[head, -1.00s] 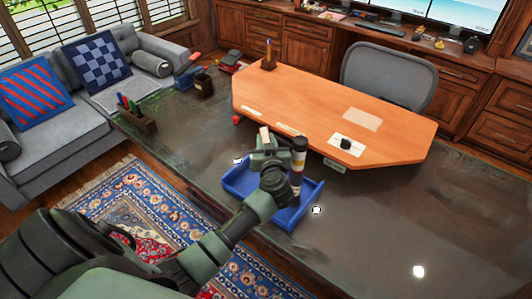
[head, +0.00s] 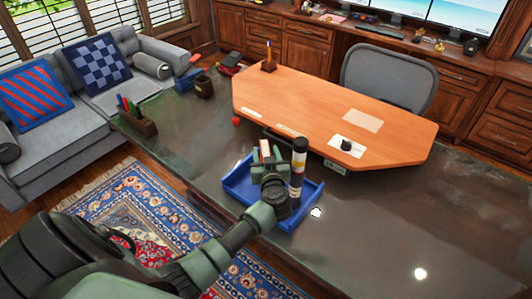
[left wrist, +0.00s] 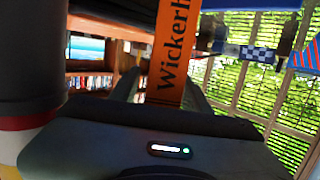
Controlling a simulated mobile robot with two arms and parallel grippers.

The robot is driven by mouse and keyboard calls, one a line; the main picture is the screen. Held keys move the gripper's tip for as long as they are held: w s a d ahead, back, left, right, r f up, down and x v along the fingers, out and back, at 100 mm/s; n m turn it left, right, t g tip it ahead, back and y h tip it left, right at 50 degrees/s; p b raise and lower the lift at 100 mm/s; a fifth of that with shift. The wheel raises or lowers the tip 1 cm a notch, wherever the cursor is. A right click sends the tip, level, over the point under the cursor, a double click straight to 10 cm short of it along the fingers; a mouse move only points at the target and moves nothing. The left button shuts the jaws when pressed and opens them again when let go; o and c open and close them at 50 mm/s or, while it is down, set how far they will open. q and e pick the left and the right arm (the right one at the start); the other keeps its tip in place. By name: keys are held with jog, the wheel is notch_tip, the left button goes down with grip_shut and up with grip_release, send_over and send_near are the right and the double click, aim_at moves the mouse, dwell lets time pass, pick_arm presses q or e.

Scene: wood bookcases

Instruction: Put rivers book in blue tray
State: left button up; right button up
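A book with an orange spine (left wrist: 173,62) stands between the fingers of my left gripper (left wrist: 163,92); its visible lettering starts "Wickerh", and the rest is cut off. In the head view the small orange and pale top of the book (head: 265,150) shows at my left gripper (head: 268,169), over the blue tray (head: 310,203). The fingers stand apart, one on each side of the book, with a slim gap at the left one. The gripper hides much of the tray and the book's lower end. My right gripper is not in view.
A dark cylinder (head: 299,150) with pale and yellow bands stands close beside my left gripper. A raised orange wooden top (head: 310,110) lies behind the tray. A pen holder (head: 137,122) stands at the left. The dark desk (head: 400,220) is clear to the right.

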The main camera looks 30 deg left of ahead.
pick_arm(q)
jog(key=shift+r, duration=0.15)
jog(key=v, duration=1.2)
